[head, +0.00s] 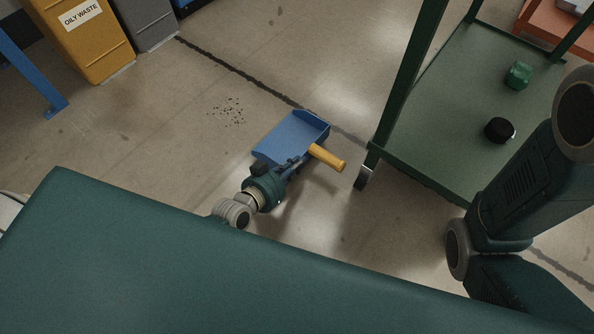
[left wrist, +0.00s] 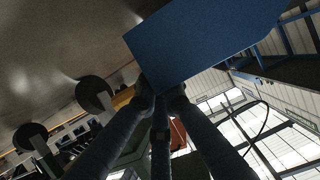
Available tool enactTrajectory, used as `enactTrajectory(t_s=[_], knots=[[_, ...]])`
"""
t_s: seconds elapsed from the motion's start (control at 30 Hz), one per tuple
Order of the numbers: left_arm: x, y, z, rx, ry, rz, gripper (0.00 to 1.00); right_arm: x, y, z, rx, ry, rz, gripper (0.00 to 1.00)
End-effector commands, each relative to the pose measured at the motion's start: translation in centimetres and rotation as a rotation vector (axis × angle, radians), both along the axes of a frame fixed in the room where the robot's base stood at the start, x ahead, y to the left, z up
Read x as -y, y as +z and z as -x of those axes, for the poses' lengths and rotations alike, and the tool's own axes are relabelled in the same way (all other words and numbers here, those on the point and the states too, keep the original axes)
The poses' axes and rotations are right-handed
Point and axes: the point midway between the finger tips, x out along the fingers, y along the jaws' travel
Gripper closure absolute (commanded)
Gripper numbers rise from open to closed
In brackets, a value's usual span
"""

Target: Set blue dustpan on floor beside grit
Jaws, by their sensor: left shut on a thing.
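The blue dustpan (head: 292,137) with a yellow handle (head: 327,158) shows in the middle of the head view. My left gripper (head: 292,167) is shut on it near the handle end. The dustpan also fills the upper middle of the left wrist view (left wrist: 205,40), between the fingertips (left wrist: 162,92). The dark grit (head: 229,111) lies scattered on the floor, left of and a little beyond the pan. I cannot tell whether the pan touches the floor. My right gripper is out of view; only part of my right arm shows at the right.
A green cart (head: 440,100) stands to the right, with a black round item (head: 498,130) and a green item (head: 518,75) on it. Its caster (head: 363,177) is close to the yellow handle. A yellow oily-waste bin (head: 92,40) stands at upper left. Floor around the grit is clear.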

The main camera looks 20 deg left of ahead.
Motion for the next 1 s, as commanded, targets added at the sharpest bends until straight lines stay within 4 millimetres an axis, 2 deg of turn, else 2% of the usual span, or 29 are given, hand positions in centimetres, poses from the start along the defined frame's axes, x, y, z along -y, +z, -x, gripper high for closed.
enactTrajectory(t_s=[0.03, 0.17, 0.53, 0.57, 0.63, 1.0], knots=[[0.0, -1.2, -0.1, 0.002, 0.001, -0.001, 1.0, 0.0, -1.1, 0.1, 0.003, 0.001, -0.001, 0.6], [0.0, -2.9, -0.1, 0.004, 0.001, 0.001, 1.0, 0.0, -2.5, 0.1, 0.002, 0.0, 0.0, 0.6], [0.0, -3.0, -0.1, 0.003, 0.001, 0.001, 1.0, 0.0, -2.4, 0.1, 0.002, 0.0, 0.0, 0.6], [0.0, -3.2, 0.1, -0.002, -0.001, 0.001, 0.89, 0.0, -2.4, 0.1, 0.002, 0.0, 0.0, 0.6], [0.0, -3.2, 0.1, -0.002, -0.001, 0.001, 0.75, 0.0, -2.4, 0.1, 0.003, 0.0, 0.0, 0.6], [-0.1, -2.7, 0.2, -0.002, 0.0, -0.001, 0.74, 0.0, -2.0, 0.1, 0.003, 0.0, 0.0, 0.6]])
